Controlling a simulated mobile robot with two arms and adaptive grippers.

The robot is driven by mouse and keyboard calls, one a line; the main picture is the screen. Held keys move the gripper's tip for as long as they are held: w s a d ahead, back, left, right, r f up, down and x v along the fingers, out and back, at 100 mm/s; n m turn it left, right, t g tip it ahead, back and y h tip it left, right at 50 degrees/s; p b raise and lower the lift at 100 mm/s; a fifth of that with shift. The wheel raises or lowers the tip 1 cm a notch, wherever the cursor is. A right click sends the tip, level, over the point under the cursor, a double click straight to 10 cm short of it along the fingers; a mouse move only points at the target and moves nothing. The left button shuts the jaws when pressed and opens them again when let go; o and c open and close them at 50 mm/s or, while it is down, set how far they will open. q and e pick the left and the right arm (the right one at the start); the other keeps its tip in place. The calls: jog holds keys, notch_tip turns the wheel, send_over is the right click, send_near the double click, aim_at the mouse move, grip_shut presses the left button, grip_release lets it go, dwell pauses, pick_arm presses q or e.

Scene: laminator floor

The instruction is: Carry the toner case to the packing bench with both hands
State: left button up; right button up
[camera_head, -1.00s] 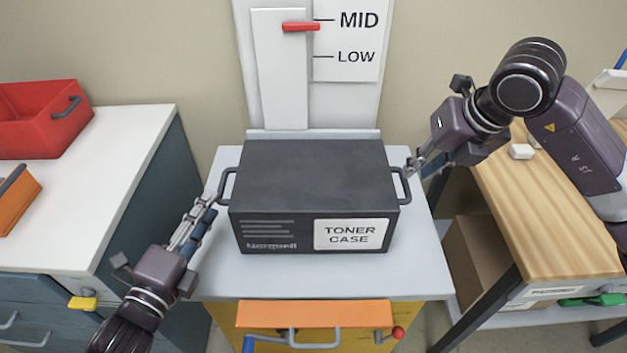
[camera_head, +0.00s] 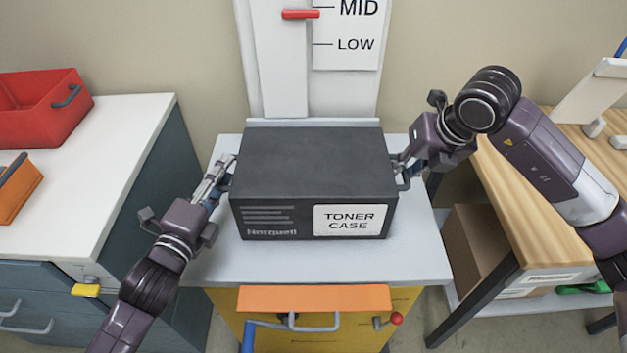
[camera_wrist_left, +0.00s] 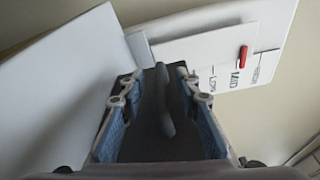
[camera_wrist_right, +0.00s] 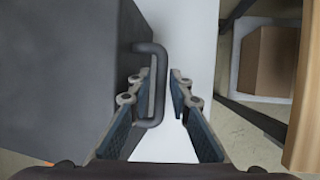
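The black toner case (camera_head: 315,160) sits on a light grey stand top (camera_head: 320,264), its label facing me. My left gripper (camera_head: 227,167) is at the case's left handle. In the left wrist view that handle (camera_wrist_left: 164,98) stands between the two open fingers, with gaps beside it. My right gripper (camera_head: 399,166) is at the right handle (camera_head: 406,180). In the right wrist view the handle (camera_wrist_right: 158,85) lies between the open fingers, nearer the left one. A wood-topped bench (camera_head: 545,205), perhaps the packing bench, stands at the right.
A white-topped cabinet (camera_head: 85,190) at the left carries a red bin (camera_head: 40,112) and an orange bin (camera_head: 18,190). A panel marked MID and LOW (camera_head: 345,80) rises behind the case. A cardboard box (camera_head: 475,245) sits under the bench. Small pale blocks lie on the bench's back part.

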pick_arm(q)
jog(key=shift+w, duration=0.2)
pick_arm(e)
jog(key=shift+w+f, duration=0.1)
jog(key=shift+f, duration=0.1)
pick_arm(q)
jog(key=c, duration=0.4)
pick_arm(e)
jog(key=c, duration=0.4)
pick_arm(q)
grip_shut()
pick_arm(e)
grip_shut()
pick_arm(q)
jog(key=shift+r, duration=0.25)
pick_arm(e)
jog(key=shift+w+r, duration=0.1)
jog(key=shift+r, duration=0.15)
